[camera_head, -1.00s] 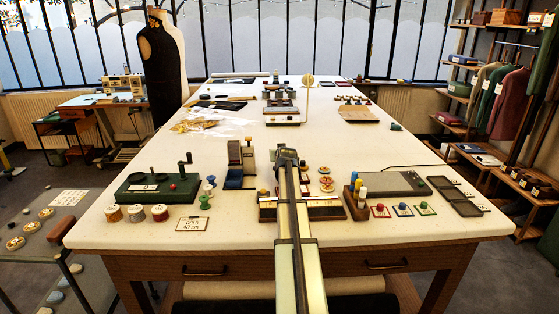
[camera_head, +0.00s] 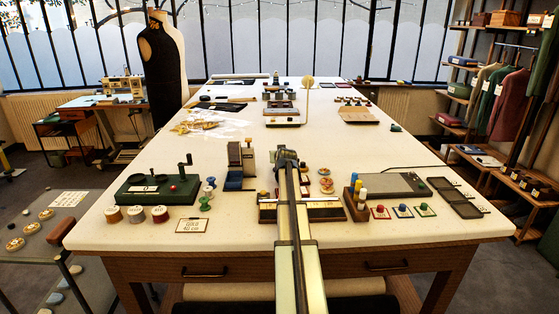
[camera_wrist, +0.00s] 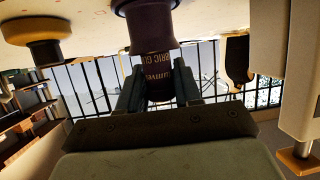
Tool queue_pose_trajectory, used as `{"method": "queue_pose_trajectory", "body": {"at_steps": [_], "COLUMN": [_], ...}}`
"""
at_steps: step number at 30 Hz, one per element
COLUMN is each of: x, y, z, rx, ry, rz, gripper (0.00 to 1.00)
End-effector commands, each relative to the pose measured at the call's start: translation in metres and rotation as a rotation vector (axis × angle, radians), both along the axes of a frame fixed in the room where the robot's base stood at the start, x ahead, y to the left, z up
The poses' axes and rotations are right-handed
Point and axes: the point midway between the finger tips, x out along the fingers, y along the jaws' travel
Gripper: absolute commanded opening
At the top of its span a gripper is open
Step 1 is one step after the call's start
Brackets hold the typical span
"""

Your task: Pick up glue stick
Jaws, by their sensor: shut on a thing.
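The glue stick (camera_wrist: 150,28) is a dark purple-brown cylinder with gold lettering, part of which reads "FABRIC GLUE". In the wrist view it stands between the two fingers of my gripper (camera_wrist: 160,80), which are shut on its narrower lettered part. In the head view my gripper (camera_head: 287,160) is over the middle of the white table, and my arm hides the glue stick.
A wooden holder with blue, yellow and white sticks (camera_head: 357,201) and a grey device (camera_head: 391,184) stand to the right.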

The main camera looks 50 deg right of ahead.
Motion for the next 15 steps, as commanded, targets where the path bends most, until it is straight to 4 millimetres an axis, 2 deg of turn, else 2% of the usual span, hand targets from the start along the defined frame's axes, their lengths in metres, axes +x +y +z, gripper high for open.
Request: {"method": "queue_pose_trajectory", "body": {"at_steps": [7,15], "x": [0.0,0.001], "y": [0.0,-0.001], "z": [0.013,0.058], "rx": [-0.001,-0.002], "ry": [0.0,-0.002], "rz": [0.0,0.0], "gripper": [0.03,0.03]}}
